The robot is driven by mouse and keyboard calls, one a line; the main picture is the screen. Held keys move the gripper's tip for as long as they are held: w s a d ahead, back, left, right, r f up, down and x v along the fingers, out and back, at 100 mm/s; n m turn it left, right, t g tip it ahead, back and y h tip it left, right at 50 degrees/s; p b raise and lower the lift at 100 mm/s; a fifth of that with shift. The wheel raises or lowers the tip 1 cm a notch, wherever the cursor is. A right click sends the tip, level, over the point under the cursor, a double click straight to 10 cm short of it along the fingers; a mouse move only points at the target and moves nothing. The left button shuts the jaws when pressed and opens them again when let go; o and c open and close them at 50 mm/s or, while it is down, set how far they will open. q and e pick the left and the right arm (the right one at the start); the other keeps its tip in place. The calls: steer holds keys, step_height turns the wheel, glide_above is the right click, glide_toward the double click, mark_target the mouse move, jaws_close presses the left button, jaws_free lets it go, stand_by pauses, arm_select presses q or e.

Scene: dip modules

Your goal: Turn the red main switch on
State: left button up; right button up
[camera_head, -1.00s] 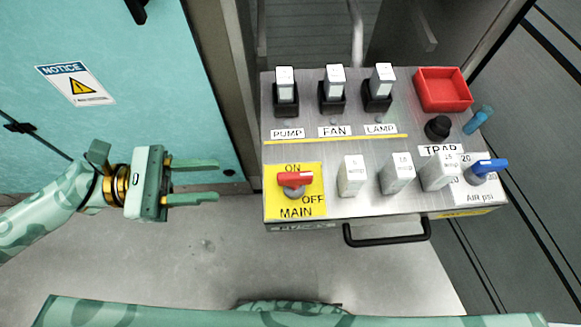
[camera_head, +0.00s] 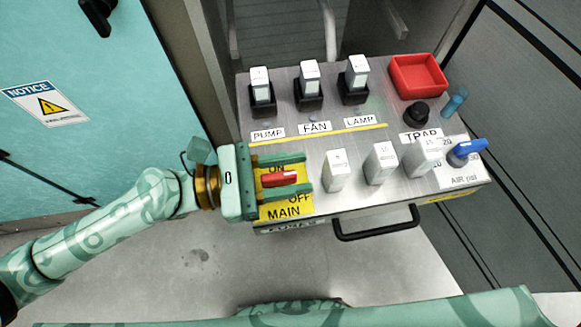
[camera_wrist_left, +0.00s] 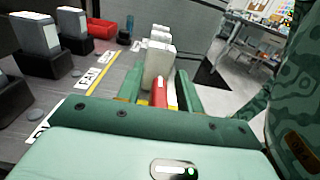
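The red main switch (camera_head: 279,179) sits on a yellow plate (camera_head: 287,209) marked ON, OFF and MAIN, at the left front of the metal panel. Its handle points sideways, roughly level in the head view. My left gripper (camera_head: 305,174) is open, with one finger on the far side of the handle and one on the near side. A gap shows between the fingers and the handle. The red handle also shows between the fingers in the left wrist view (camera_wrist_left: 159,94). My right gripper is in neither view.
White modules (camera_head: 336,171) stand in a row right of the switch, close to the fingertips. Modules in black sockets (camera_head: 262,92) stand behind. A red tray (camera_head: 418,76), a black knob (camera_head: 417,114) and a blue valve handle (camera_head: 467,151) are at the right. A black bar handle (camera_head: 376,224) runs along the front.

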arm_select(q)
steer(key=shift+c, duration=0.3)
jaws_close()
